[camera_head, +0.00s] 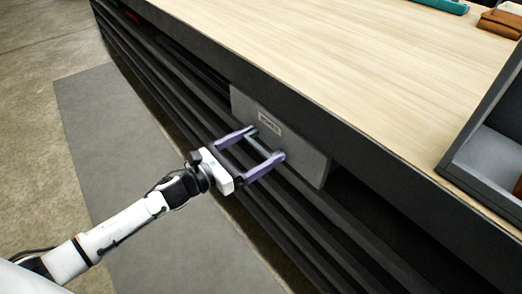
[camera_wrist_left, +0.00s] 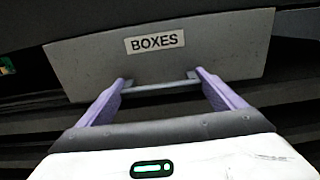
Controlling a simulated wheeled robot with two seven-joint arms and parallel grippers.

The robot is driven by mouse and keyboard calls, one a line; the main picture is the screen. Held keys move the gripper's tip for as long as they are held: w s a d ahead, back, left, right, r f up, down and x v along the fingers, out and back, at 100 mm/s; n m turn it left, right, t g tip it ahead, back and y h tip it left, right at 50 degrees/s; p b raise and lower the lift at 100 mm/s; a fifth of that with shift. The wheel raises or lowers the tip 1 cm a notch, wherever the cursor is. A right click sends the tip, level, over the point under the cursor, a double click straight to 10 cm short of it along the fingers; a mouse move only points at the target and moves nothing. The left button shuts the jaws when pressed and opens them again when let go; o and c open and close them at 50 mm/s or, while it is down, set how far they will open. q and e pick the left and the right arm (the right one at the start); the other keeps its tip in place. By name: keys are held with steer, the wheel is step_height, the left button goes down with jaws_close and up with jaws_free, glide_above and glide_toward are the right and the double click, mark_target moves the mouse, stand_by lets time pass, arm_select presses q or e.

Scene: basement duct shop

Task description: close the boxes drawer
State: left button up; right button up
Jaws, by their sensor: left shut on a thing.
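The boxes drawer (camera_head: 308,155) has a plain grey front below the edge of the wooden bench top. Its label reads "BOXES" in the left wrist view (camera_wrist_left: 225,55). A thin horizontal bar handle (camera_wrist_left: 160,87) sits below the label. My left gripper (camera_head: 266,143) is at the drawer front, its two purple fingers at either end of the bar, shut on the handle. The drawer's inside is hidden, and I cannot tell exactly how far its front stands out. My right gripper is not in view.
The wooden bench top (camera_head: 330,60) has a dark thick edge. A dark tray (camera_head: 464,160) stands at its right, with a teal item (camera_head: 440,5) and a brown item (camera_head: 500,22) at the back. Dark rails run below the drawer. A grey mat (camera_head: 120,150) covers clear floor at left.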

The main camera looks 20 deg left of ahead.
arm_select(q)
steer(key=shift+w+r, duration=0.1)
steer(key=o, duration=1.3)
steer(key=shift+d, duration=0.1)
steer(key=shift+s+a, duration=0.3)
steer(key=shift+s, duration=0.1)
steer(key=p+v, duration=0.1)
steer(key=v, duration=0.8)
steer(key=shift+s, duration=0.1)
